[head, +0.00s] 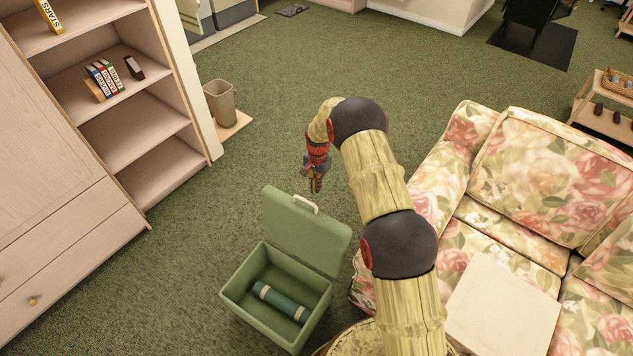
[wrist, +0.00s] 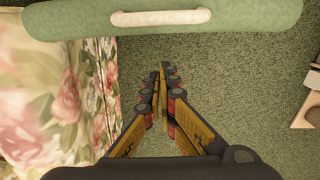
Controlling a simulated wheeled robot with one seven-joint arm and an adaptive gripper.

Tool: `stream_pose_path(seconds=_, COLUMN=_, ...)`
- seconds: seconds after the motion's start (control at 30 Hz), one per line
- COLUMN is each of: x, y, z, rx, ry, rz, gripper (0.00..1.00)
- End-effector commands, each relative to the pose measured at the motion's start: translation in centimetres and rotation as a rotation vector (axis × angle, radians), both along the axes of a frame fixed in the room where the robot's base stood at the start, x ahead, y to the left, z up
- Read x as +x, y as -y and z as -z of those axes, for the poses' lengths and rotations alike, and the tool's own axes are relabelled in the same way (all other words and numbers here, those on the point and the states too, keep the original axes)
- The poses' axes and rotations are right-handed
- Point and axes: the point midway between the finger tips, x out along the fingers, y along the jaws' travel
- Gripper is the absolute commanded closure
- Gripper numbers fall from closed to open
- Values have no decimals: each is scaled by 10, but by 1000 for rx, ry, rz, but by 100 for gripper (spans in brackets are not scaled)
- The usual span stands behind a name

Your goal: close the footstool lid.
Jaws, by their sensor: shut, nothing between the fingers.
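The green footstool (head: 234,296) stands open on the carpet, left of the sofa. Its lid (head: 301,236) is raised roughly upright at the back edge, with a pale handle (head: 305,204) on its top edge. A dark teal roll with pale bands (head: 281,302) lies inside the footstool. My gripper (head: 316,188) is above and behind the lid's top edge, pointing down, shut and empty. In the wrist view the shut fingers (wrist: 162,70) are over carpet, apart from the lid's edge (wrist: 240,18) and its handle (wrist: 160,17) at the top.
A floral sofa (head: 540,150) stands to the right, with a pale board-like item (head: 505,305) on it. A wooden shelf unit (head: 150,150) with books is at the left, near a waste bin (head: 221,103). Open carpet (head: 265,100) lies behind the footstool.

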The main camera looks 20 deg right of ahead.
Motion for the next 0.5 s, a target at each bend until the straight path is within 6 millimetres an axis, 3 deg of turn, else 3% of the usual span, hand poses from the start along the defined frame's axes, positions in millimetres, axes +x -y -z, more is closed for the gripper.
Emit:
stream_pose_path(seconds=0.07, x=-1, y=-1, z=15, rx=0, ry=-1, rz=0, gripper=100)
stream_pose_path(seconds=0.13, x=-7, y=-9, z=5, rx=0, ry=3, rz=-3, gripper=100)
stream_pose_path(seconds=0.5, x=-25, y=-28, z=-5, rx=0, ry=0, rz=-1, gripper=100)
